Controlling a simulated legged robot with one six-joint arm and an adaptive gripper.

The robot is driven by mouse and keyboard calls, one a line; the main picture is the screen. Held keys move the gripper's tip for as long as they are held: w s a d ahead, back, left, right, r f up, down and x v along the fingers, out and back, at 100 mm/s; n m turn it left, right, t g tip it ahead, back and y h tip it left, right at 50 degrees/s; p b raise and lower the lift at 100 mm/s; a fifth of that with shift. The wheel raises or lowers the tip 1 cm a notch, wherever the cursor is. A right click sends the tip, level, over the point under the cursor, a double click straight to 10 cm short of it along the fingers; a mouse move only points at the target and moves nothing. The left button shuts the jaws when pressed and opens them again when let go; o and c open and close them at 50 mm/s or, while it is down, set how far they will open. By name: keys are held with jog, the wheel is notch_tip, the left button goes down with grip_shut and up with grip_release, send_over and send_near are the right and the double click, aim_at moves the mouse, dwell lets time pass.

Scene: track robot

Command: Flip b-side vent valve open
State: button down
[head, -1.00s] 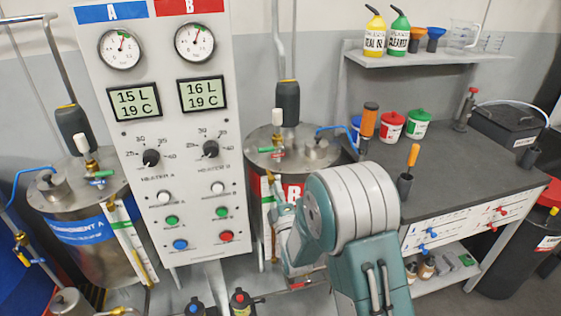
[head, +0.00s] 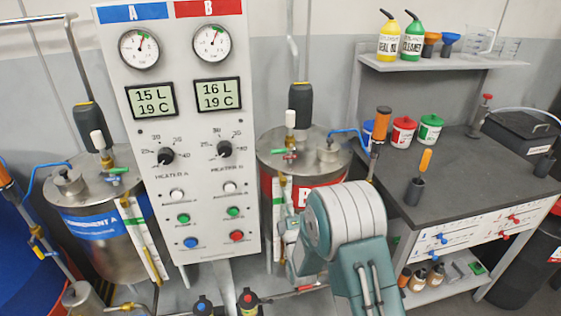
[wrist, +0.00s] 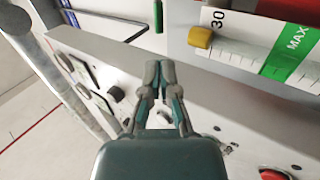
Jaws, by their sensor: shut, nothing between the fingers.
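The B tank (head: 270,184) stands right of the control panel, with a red band marked B. On its lid is a small valve with a white-topped stem and green and red parts (head: 284,153); I cannot tell its handle position for sure. My gripper (wrist: 160,72) is shut and empty in the wrist view, its fingertips together beside the panel. A level scale (wrist: 265,45) with a "30" mark and green MAX band is beyond it, with a yellow knob (wrist: 201,38). In the head view my arm partly hides the gripper, which is below the lid's height.
The control panel (head: 210,130) stands close left of my arm. The A tank (head: 105,262) is left of it. A dark workbench (head: 465,180) with bottles and tools is at the right.

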aim_at(280, 150)
jog(key=x, duration=1.1)
jog(key=shift+s+a+r+m+h, duration=0.1)
jog(key=shift+r+m+h, duration=0.05)
jog(key=shift+m+h, duration=0.5)
jog(key=shift+r+m+h, duration=0.15)
jog(key=shift+m+h, duration=0.3)
jog(key=shift+m, duration=0.4)
jog(key=shift+r+m+t+h, duration=0.15)
jog(key=shift+r+m+h, duration=0.1)
jog(key=shift+m+h, duration=0.6)
jog(key=shift+r+m+t+h, duration=0.2)
jog(key=shift+m+h, duration=0.35)
jog(key=shift+m, duration=0.5)
jog(key=m+h, duration=0.1)
jog(key=m, duration=0.1)
jog(key=r+m+g+h, duration=0.1)
jog(key=m+h, duration=0.1)
jog(key=r+m+h, duration=0.1)
jog(key=m+h, duration=0.1)
jog(key=m, duration=0.1)
jog(key=shift+g, duration=0.35)
jog(key=m+g, duration=0.1)
jog(key=m, duration=0.2)
jog(key=d+r+m+g+h, duration=0.1)
jog(key=m+g, duration=0.1)
jog(key=m, duration=0.1)
jog(key=d+r+m+g+h, duration=0.1)
jog(key=m, duration=0.2)
jog(key=shift+w, duration=0.35)
jog(key=shift+d, duration=0.1)
